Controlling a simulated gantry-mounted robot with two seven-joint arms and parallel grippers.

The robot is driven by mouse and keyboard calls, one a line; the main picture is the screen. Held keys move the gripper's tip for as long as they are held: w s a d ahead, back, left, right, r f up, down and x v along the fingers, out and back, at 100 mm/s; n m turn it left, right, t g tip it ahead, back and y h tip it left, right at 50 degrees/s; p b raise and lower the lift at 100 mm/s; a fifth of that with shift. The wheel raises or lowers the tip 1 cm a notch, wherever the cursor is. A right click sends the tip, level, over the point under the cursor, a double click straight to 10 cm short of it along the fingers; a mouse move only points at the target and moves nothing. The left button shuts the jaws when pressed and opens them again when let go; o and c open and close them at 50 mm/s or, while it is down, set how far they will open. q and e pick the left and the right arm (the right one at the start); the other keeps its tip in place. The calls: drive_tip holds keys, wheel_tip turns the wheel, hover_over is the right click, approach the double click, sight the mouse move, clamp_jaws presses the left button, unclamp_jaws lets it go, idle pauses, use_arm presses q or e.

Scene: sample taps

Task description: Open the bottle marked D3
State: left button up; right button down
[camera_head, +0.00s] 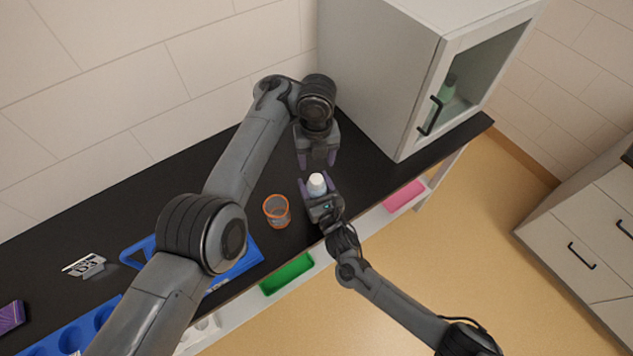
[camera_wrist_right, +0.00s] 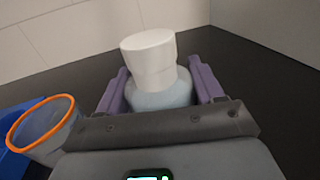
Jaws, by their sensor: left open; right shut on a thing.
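A bottle with a white cap (camera_head: 316,182) stands upright between the fingers of my right gripper (camera_head: 318,190) above the dark counter. In the right wrist view its pale bluish body (camera_wrist_right: 160,96) sits between the two purple fingers, with the white cap (camera_wrist_right: 149,52) on top. No mark shows on the side I see. My left gripper (camera_head: 317,158) is open and empty, just behind the bottle, its fingers pointing towards the cap without touching it. A card with dark lettering (camera_head: 84,266) stands at the left; I cannot read it surely.
An orange-rimmed clear cup (camera_head: 276,210) stands left of the bottle. A blue tray (camera_head: 247,251) lies partly under my left arm. A white cabinet (camera_head: 375,75) stands behind right. Green (camera_head: 287,274) and pink (camera_head: 404,196) bins sit below the front edge.

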sight(316, 179)
use_arm(q)
drive_tip(key=m, duration=0.7)
drive_tip(key=shift+m, duration=0.6)
drive_tip(key=shift+f, duration=4)
